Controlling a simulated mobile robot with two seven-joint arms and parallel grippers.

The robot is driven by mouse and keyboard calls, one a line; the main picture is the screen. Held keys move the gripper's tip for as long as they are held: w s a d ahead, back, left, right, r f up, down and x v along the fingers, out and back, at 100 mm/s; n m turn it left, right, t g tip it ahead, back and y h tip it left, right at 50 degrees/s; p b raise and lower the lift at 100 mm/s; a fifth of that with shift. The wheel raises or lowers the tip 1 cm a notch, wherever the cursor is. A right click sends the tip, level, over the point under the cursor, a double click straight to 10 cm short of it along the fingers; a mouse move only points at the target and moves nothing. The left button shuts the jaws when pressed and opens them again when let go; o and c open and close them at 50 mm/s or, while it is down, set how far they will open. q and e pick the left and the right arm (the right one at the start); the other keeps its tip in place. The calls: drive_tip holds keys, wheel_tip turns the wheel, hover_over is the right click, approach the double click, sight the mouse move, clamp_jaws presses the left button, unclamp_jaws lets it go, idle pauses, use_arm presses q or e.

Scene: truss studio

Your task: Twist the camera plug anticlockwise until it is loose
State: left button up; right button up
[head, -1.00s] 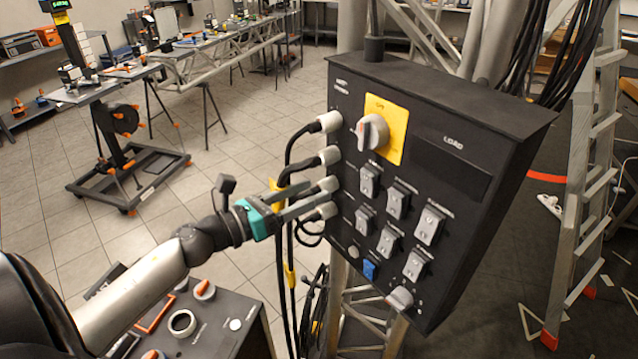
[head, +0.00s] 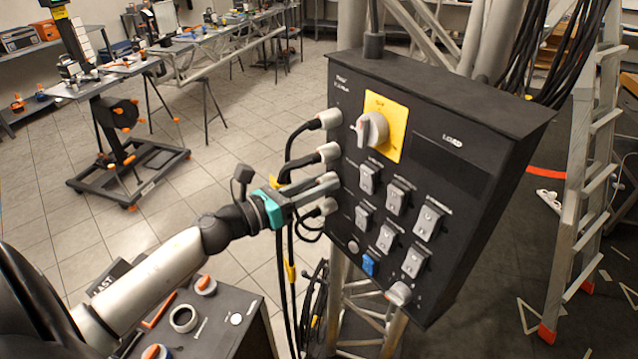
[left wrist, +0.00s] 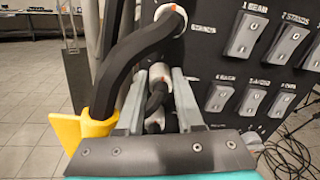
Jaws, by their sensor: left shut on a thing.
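Several pale grey plugs with black cables stand in a column on the left side of the black panel (head: 400,100). My left gripper (head: 334,183), teal with grey fingers, is shut on the third plug from the top. In the left wrist view, this plug (left wrist: 159,74) sits between the two fingers, its black cable bending down between them. Its label cannot be read, so I cannot tell its name from the panel. The plug above (left wrist: 171,14) has a thick black cable crossing left of the fingers. My right gripper is not in view.
The lowest plug (head: 328,206) is close under my fingers. A yellow tag (left wrist: 82,126) on a cable is close to the left finger. A yellow plate with a rotary knob (head: 373,130) and several grey switches are on the panel. A ladder (head: 590,190) stands at the right.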

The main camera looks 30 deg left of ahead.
use_arm(q)
clamp_jaws()
idle(0.3)
drive_tip(key=n+p, duration=0.2)
drive_tip(key=n, duration=0.2)
drive_tip(key=shift+n, duration=0.4)
drive_tip(key=shift+n+p, duration=0.8)
drive_tip(key=shift+n, duration=1.3)
drive_tip(key=shift+f, duration=0.1)
drive_tip(key=o, duration=0.6)
unclamp_jaws()
drive_tip(key=shift+a, duration=0.1)
drive_tip(key=b+v, duration=0.2)
drive_tip(key=v, duration=1.3)
